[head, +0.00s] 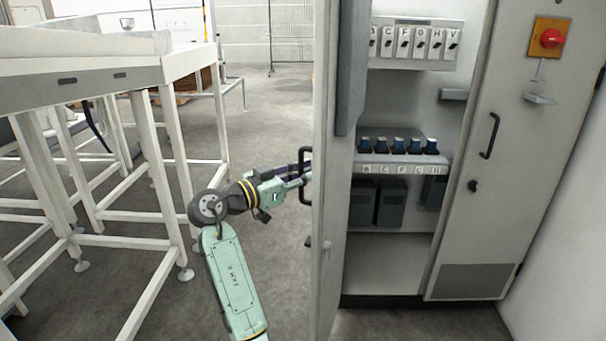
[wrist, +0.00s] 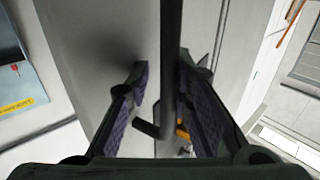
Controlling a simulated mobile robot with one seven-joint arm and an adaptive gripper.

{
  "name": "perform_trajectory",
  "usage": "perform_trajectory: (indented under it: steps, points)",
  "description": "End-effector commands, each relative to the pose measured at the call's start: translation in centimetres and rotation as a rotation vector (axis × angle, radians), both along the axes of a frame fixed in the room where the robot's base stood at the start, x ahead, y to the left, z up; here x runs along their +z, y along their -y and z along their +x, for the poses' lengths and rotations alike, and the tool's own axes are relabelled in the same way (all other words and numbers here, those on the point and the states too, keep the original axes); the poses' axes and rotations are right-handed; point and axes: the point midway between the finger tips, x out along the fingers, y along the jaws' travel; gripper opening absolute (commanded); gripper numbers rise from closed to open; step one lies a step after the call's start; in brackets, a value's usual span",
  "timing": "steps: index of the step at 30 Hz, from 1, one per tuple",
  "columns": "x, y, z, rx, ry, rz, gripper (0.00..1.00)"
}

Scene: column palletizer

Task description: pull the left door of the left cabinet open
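The left door (head: 328,215) of the grey cabinet stands swung out, seen nearly edge-on in the head view. The cabinet interior shows to its right. Its black bar handle (head: 300,158) is on the outer, left face. My gripper (head: 298,179) reaches it from the left. In the wrist view the handle (wrist: 171,50) runs upright between my two purple-padded fingers (wrist: 163,85). The fingers are apart, with a clear gap on the left side. The right finger is close to the bar; I cannot tell if it touches.
The cabinet's right door (head: 490,180) is shut, with a red rotary switch (head: 551,38) and its own handle. A white metal frame table (head: 170,150) stands at left, close to my arm. Open floor (head: 275,110) lies between table and door.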

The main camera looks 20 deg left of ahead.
Motion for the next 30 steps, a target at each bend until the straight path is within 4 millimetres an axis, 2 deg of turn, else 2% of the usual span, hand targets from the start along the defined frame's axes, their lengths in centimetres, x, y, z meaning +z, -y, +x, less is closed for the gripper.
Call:
perform_trajectory:
  steps: [4,19,23,30]
  points:
    - [-0.2,0.1,0.0,-0.003,-0.003,0.002,0.31]
    - [-0.2,-0.4,-0.4,0.001,-0.003,0.001,0.31]
    - [-0.2,-1.3,-1.8,0.004,-0.002,0.001,0.31]
    - [-0.2,-4.0,-6.2,0.005,-0.002,0.0,0.31]
